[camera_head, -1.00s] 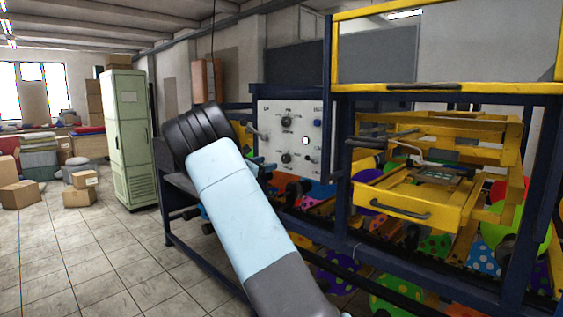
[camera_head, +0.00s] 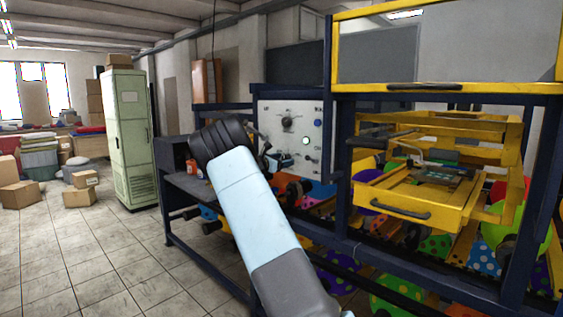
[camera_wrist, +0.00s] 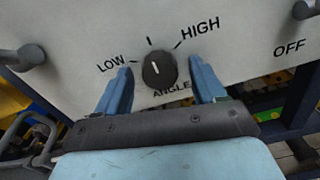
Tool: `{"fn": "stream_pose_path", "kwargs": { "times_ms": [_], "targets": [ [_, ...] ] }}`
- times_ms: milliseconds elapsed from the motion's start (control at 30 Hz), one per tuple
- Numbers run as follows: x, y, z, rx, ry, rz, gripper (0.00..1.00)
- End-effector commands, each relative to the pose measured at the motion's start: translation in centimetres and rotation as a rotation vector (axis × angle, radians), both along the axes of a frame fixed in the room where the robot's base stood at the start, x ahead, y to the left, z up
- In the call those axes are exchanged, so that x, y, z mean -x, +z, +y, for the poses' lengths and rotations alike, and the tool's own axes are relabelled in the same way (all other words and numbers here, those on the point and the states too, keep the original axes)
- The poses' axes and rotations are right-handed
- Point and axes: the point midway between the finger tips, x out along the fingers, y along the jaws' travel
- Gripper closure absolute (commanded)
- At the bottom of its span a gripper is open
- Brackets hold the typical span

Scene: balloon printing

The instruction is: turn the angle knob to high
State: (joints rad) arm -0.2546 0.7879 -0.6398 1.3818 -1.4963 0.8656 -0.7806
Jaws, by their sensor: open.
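The angle knob (camera_wrist: 159,71) is a round black dial on a pale panel in the wrist view. Its white mark points up and slightly left, towards the middle tick between LOW on the left and HIGH on the right. My gripper (camera_wrist: 160,66) is open, with one blue finger on each side of the knob. Gaps show between both fingers and the knob in this view; their depth is hard to judge. In the head view my gripper (camera_head: 274,163) is at the lower part of the control panel (camera_head: 308,112), partly behind my arm.
A dark handle (camera_wrist: 28,57) juts from the panel left of the knob, and another (camera_wrist: 305,9) is at upper right by OFF. In the head view another knob (camera_head: 287,124) is higher on the panel. A yellow drawer (camera_head: 410,193) sticks out to the right.

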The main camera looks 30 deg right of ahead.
Motion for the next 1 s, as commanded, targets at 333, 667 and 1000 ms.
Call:
{"fn": "stream_pose_path", "kwargs": {
  "times_ms": [333,667,1000],
  "targets": [
    [0.02,0.02,-0.01,0.0,0.0,0.0,0.6],
    [0.0,-0.02,0.34,-0.001,0.0,0.0,0.87],
    [0.08,-0.02,-0.1,-0.027,-0.002,-0.072,0.87]
  ]
}}
